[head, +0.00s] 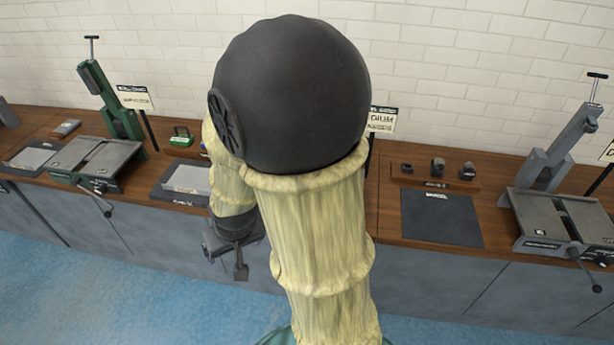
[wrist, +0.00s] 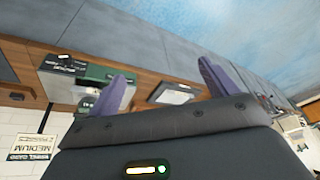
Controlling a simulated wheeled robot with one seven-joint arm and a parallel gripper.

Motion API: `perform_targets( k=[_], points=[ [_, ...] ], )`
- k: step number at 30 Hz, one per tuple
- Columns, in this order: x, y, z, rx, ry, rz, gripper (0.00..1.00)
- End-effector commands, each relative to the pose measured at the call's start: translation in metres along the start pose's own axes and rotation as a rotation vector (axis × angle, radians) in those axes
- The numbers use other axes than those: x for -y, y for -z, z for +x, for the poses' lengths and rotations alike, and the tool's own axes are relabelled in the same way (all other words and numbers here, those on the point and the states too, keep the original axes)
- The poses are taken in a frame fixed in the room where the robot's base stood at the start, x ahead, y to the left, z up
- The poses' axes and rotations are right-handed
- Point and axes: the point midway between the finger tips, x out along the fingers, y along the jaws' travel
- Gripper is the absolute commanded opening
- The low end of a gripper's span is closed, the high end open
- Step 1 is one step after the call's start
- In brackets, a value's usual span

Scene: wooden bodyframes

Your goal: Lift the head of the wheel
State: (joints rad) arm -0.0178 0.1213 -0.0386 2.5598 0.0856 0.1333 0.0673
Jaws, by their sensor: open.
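My gripper (wrist: 165,88) is open in the wrist view, its two purple fingers apart with nothing held between them. In the head view my gripper (head: 226,262) hangs in front of the bench edge, below my arm. No part is clearly recognisable as the head of a wheel. A green machine (head: 118,115) with an upright column and T-handle stands on the bench at the left. A similar grey machine (head: 565,150) stands at the right. My gripper touches neither. My arm hides the middle of the bench in the head view.
The wooden bench (head: 390,205) runs along a white brick wall. A grey slab (head: 188,178) lies beside my arm, and a dark mat (head: 440,218) lies to the right. Small dark blocks (head: 437,167) sit behind the mat. The blue floor (head: 120,270) in front is clear.

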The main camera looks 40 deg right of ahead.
Motion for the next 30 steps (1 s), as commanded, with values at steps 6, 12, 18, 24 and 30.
perform_targets(
  k=[6, 12, 18, 24, 30],
  points=[
    [-0.025, 0.03, 0.068, -0.166, -0.064, 0.274, 0.85],
    [-0.072, 0.047, 0.114, -0.371, -0.194, 0.478, 0.85],
    [-0.126, 0.052, 0.138, -0.615, -0.359, 0.583, 0.85],
    [-0.171, 0.049, 0.138, -0.89, -0.523, 0.564, 0.85],
    [-0.192, 0.047, 0.122, -1.131, -0.624, 0.447, 0.85]
  ],
)
